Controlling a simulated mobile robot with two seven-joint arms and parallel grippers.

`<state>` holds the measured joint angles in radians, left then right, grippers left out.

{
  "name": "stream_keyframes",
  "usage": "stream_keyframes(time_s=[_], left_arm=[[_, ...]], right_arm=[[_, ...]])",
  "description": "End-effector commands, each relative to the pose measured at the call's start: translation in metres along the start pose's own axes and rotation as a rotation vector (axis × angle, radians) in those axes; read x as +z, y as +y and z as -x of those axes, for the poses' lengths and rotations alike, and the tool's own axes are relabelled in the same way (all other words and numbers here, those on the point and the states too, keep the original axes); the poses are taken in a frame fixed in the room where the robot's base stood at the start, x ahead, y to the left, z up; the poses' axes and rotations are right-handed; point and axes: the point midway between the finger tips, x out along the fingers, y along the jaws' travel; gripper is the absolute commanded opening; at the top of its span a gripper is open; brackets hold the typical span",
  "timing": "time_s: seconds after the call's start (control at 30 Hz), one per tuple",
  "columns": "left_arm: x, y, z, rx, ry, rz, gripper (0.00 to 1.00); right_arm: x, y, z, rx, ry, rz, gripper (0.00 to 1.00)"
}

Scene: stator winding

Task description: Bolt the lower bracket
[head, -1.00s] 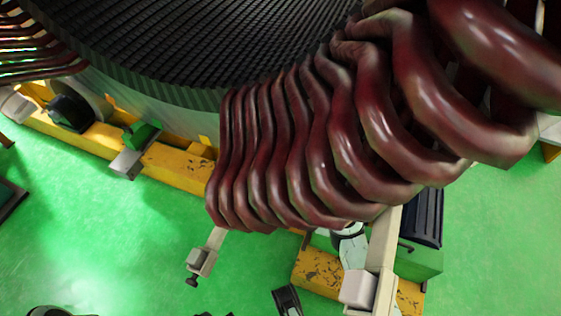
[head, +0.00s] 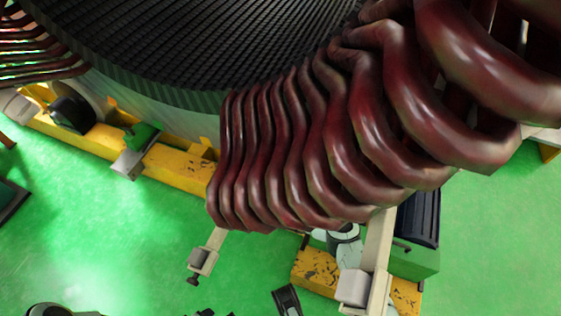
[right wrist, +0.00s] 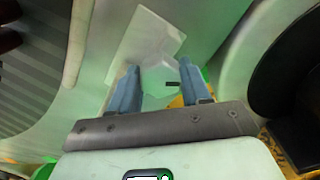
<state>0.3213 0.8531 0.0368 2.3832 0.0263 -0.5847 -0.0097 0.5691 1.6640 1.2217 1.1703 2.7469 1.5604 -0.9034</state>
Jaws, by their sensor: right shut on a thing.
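In the right wrist view, my right gripper (right wrist: 160,86) has its two blue-grey fingers around a pale, roughly six-sided piece (right wrist: 157,76). It looks like a bolt head, and the gripper is shut on it. A pale flat plate (right wrist: 140,38) lies just beyond the fingertips; I cannot tell whether the piece touches it. In the head view, pale brackets (head: 380,240) and (head: 213,243) come down from under the dark red coils (head: 330,150). I cannot tell which is the lower one. My right gripper is hidden in the head view. I cannot make out my left gripper.
The large ribbed stator (head: 200,45) fills the top of the head view. Yellow beams (head: 175,170) and a green machine with a dark top (head: 420,215) stand below it. The green floor (head: 110,230) is open at lower left. A dark round form (right wrist: 290,80) is close at right in the wrist view.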

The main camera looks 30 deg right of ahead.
Motion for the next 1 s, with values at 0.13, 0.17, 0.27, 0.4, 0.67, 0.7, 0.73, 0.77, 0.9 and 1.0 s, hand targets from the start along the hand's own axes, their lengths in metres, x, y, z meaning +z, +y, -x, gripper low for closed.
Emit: stream_keyframes(time_s=[0.13,0.17,0.27,0.4,0.67,0.7,0.73,0.77,0.9,1.0], left_arm=[[0.006,0.002,0.005,0.001,-0.017,-0.001,0.73],[0.006,0.002,0.006,0.001,-0.02,-0.002,0.73],[0.009,0.002,0.007,0.002,-0.026,-0.002,0.73],[0.011,0.003,0.009,0.002,-0.033,-0.003,0.73],[0.013,0.003,0.009,0.002,-0.039,-0.003,0.73],[0.013,0.003,0.01,0.002,-0.039,-0.003,0.73],[0.013,0.003,0.01,0.002,-0.039,-0.003,0.73],[0.013,0.003,0.01,0.002,-0.039,-0.003,0.73],[0.013,0.003,0.009,0.002,-0.04,-0.003,0.73],[0.013,0.003,0.009,0.002,-0.04,-0.003,0.73]], right_arm=[[-0.001,-0.001,0.001,-0.002,0.003,-0.107,0.17],[-0.001,-0.001,0.001,-0.002,0.003,-0.127,0.17],[-0.001,-0.001,0.001,-0.001,0.003,-0.187,0.17],[-0.001,-0.001,0.001,-0.001,0.003,-0.25,0.17],[-0.001,-0.001,0.001,-0.001,0.002,-0.307,0.17],[-0.001,-0.001,0.001,-0.001,0.002,-0.31,0.17],[-0.001,-0.001,0.001,-0.001,0.002,-0.312,0.17],[-0.001,-0.001,0.001,0.0,0.002,-0.313,0.17],[-0.001,-0.001,0.001,0.0,0.002,-0.313,0.17],[-0.001,-0.001,0.001,0.0,0.002,-0.313,0.17]])
